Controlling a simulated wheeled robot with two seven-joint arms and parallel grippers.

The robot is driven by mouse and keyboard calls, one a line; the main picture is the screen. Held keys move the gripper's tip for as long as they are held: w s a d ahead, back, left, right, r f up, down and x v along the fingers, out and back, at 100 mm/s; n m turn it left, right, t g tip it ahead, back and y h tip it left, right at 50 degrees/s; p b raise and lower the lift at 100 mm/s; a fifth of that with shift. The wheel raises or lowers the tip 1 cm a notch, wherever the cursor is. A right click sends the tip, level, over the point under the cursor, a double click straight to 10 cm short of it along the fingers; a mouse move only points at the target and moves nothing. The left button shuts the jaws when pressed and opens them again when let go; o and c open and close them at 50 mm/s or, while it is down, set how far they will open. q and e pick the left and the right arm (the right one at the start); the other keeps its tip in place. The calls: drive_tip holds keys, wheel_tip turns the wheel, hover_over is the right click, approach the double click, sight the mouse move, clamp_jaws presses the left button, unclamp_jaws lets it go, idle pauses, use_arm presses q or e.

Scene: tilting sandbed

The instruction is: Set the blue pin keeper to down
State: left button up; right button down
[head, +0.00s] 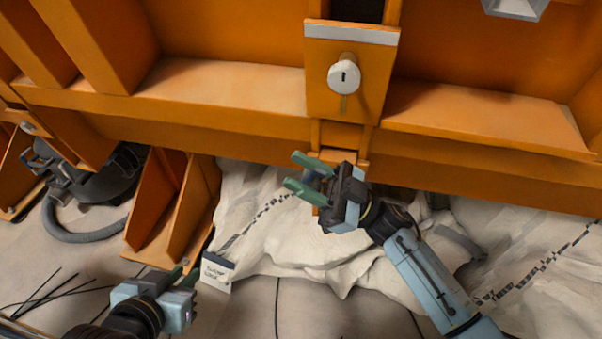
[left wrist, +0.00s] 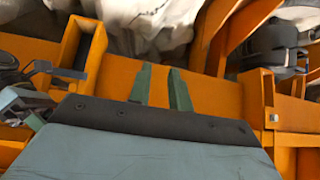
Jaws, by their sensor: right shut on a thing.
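The blue pin keeper (head: 312,178) shows only as a small dark blue patch low on the orange frame, below the middle bracket. My right gripper (head: 297,173) is around it, its green fingers apart with the blue piece between them. The fingers and gripper body hide most of the keeper, so I cannot tell which way it is set. My left gripper (head: 183,272) is low at the left, away from the keeper. In the left wrist view its two green fingers (left wrist: 160,88) stand apart with nothing between them.
A round white knob (head: 344,76) with a keyhole sits on the orange bracket above my right gripper. Pale crumpled sheeting (head: 290,235) lies under the frame. A white lettered tag (head: 217,271) is beside my left gripper. A dark machine with a hose (head: 95,190) stands at left.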

use_arm(q)
drive_tip(key=w+d+f+m+g+h, duration=0.1)
drive_tip(key=d+f+m, duration=0.1)
drive_tip(key=w+d+f+m+g+h, duration=0.1)
drive_tip(key=w+d+m+g+h, duration=0.1)
drive_tip(key=d, duration=0.1)
drive_tip(key=w+d+f+m+g+h, duration=0.1)
drive_tip(key=w+d+f, duration=0.1)
drive_tip(key=shift+w+d+f+m+g, duration=0.15)
drive_tip(key=shift+w+f+m+g, duration=0.15)
drive_tip(key=shift+m, duration=0.1)
clamp_jaws()
drive_tip(key=w+r+m+g+h, duration=0.4)
drive_tip(key=w+r+m+g, duration=0.15)
drive_tip(key=r+m, duration=0.35)
drive_tip(key=w+r+m+g+h, duration=0.45)
drive_tip(key=r+m+g, duration=0.25)
drive_tip(key=r, duration=0.4)
drive_tip(key=x, duration=1.3)
drive_tip(key=shift+d+f, duration=0.3)
